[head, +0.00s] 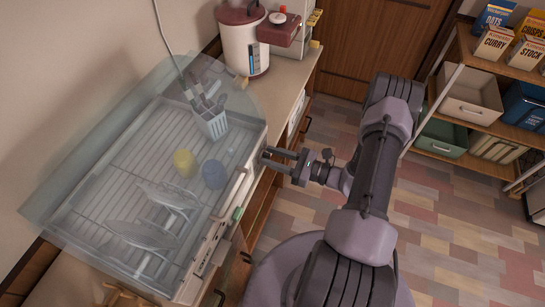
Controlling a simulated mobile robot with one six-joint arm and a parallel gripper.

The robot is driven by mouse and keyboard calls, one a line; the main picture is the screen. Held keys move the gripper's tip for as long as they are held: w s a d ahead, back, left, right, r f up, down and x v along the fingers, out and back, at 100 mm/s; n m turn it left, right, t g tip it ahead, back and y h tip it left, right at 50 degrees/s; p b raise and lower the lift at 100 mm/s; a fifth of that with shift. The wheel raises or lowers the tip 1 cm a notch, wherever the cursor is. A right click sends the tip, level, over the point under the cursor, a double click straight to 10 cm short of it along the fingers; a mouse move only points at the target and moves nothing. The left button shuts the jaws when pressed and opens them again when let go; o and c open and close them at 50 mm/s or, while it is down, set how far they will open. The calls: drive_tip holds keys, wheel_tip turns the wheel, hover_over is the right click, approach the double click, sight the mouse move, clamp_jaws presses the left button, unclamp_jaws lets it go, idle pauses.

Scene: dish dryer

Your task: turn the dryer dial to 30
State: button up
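The dish dryer (190,277) stands on the counter at the left, with its clear lid over the rack. Its narrow front panel faces right and shows small markings and a small green part (237,214). I cannot make out the dial or its setting at this size. My gripper (268,155) points left at the far end of the dryer's front, at about the panel's height in the picture. Its two fingers look parallel with a gap between them and nothing held. I cannot tell whether the fingertips touch the dryer.
Inside the dryer are a yellow cup (184,162), a blue cup (214,174), clear plates (145,234) and a white utensil holder (212,124). A white and dark red water boiler (243,45) stands behind it. A shelf (490,62) with boxes and bins is at the right. The floor between is clear.

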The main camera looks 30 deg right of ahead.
clamp_jaws()
drive_tip(key=shift+m, duration=0.4)
drive_tip(key=m, duration=0.5)
drive_tip(key=shift+w+d+f+m, duration=0.2)
drive_tip(key=shift+w+d+m, duration=0.15)
drive_tip(key=shift+m, duration=0.05)
wheel_tip(320, 180, down, 3)
drive_tip(key=m, duration=2)
drive_tip(key=shift+w+d, duration=0.1)
